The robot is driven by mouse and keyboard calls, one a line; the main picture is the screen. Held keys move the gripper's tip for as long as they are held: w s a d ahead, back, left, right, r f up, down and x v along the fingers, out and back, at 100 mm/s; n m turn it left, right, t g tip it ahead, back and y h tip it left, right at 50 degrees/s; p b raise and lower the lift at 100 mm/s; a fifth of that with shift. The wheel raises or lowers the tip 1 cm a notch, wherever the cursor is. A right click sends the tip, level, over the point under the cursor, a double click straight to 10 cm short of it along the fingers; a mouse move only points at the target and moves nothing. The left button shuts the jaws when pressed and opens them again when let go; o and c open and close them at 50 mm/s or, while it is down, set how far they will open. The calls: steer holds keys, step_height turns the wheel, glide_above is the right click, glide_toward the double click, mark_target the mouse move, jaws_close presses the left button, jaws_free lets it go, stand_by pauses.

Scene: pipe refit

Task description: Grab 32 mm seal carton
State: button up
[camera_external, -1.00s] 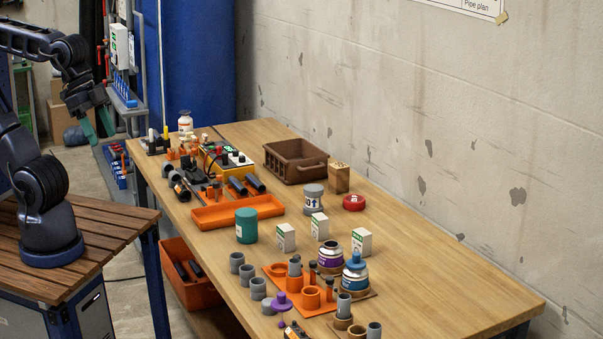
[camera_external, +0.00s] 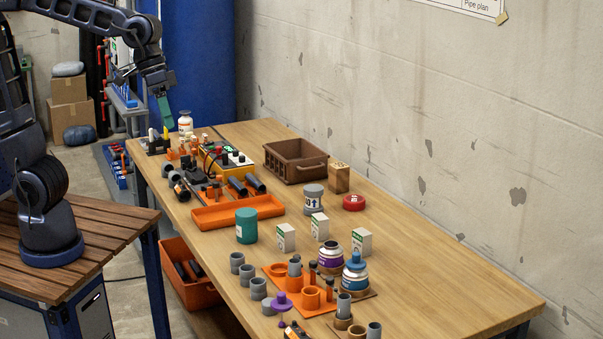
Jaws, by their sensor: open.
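Three small white cartons with green marks stand upright on the wooden table: a left carton (camera_external: 286,237), a middle carton (camera_external: 319,227) and a right carton (camera_external: 361,241). Their size print is too small to read, so I cannot tell which is the 32 mm seal carton. My gripper (camera_external: 165,122), with teal fingers, is open and empty. It hangs in the air near the table's far left end, beside the white bottle and well away from the cartons.
A teal canister (camera_external: 246,226) stands left of the cartons. A purple-banded tin (camera_external: 331,256) and a blue tin (camera_external: 355,272) stand in front of them. An orange tray (camera_external: 238,212), a brown crate (camera_external: 291,163) and a grey jar (camera_external: 313,199) lie behind. The table's right end is clear.

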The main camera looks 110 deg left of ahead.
steer(key=w+a+f+n, duration=0.2)
steer(key=w+a+n, duration=0.15)
steer(key=w, duration=0.35)
steer(key=w+a+f+n, duration=0.25)
steer(key=w+a, duration=0.25)
steer(key=w, duration=0.3)
steer(key=n+h, duration=0.2)
steer(key=n, duration=1.3)
glide_above(360, 230)
steer(key=s+a, duration=0.2)
step_height(360, 230, down, 30)
steer(key=x, duration=0.5)
steer(key=shift+d+f, duration=0.25)
steer(key=shift+f, duration=0.1)
steer(key=shift+x, duration=2.6)
steer(key=shift+d+r, duration=0.1)
steer(key=shift+d, duration=0.05)
steer(key=c, duration=1.1)
